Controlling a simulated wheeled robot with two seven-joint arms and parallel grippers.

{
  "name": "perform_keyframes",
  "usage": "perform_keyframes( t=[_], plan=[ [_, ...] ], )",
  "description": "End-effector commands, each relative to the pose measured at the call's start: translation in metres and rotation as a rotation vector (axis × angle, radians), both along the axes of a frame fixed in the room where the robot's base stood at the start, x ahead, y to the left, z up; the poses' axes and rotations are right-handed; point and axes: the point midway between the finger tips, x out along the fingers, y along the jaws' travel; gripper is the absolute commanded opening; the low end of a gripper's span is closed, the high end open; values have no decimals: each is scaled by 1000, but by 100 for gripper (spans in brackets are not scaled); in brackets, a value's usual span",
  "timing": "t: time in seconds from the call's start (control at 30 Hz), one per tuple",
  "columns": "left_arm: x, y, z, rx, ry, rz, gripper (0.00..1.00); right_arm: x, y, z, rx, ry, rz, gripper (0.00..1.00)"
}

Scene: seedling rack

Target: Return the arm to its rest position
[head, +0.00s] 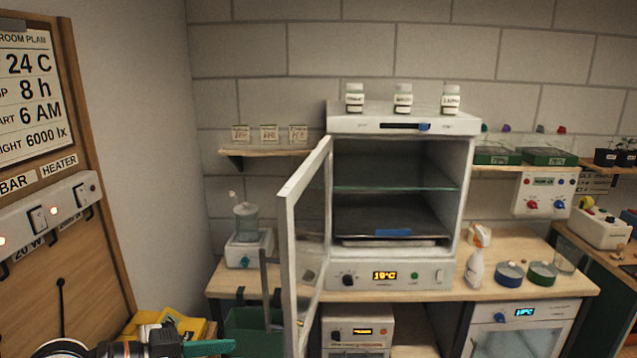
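My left gripper (210,347) shows at the bottom left edge of the head view, its arm coming in from the left. Only the dark wrist and green finger parts show, and the lower part is cut off by the frame. I cannot tell whether it is open or shut, or whether it holds anything. It appears in front of a yellow object (185,323) and left of a green bin (245,330). My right gripper is not in view.
A white incubator (470,190) stands on the wooden bench with its glass door (307,235) swung open toward me. A spray bottle (475,268), a blue dish (509,275) and a green dish (542,275) stand to its right. A switch panel (45,215) is on the left.

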Motion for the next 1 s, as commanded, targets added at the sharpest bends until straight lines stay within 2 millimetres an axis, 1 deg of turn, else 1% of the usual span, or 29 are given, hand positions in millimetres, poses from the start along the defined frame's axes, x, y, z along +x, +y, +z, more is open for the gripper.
perform_keyframes(
  t=[0.03,0.07,0.1,0.17,0.2,0.27,0.3,0.4,0.5,0.63,0.77,0.8,0.97,1.0],
  plan=[
    [-7,-5,-31,28,51,30,29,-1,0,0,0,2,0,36],
    [-11,-5,-49,55,79,56,29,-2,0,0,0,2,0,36],
    [-18,-6,-73,90,118,95,29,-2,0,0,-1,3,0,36],
    [-30,-4,-109,149,183,163,29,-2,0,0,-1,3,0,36],
    [-39,-1,-130,186,228,212,29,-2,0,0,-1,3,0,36],
    [-55,5,-159,243,297,288,29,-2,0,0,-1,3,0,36],
    [-67,9,-175,278,342,337,29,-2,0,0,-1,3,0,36],
    [-94,22,-207,358,444,449,29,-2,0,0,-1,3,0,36],
    [-121,35,-230,427,535,549,29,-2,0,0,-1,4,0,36],
    [-156,50,-251,510,643,665,29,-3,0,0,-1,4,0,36],
    [-192,65,-264,588,746,774,29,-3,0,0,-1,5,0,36],
    [-190,67,-281,598,751,781,29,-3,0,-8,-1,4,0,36],
    [-177,65,-344,606,760,769,29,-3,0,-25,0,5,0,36],
    [-175,64,-361,610,764,766,29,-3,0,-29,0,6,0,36]
  ],
)
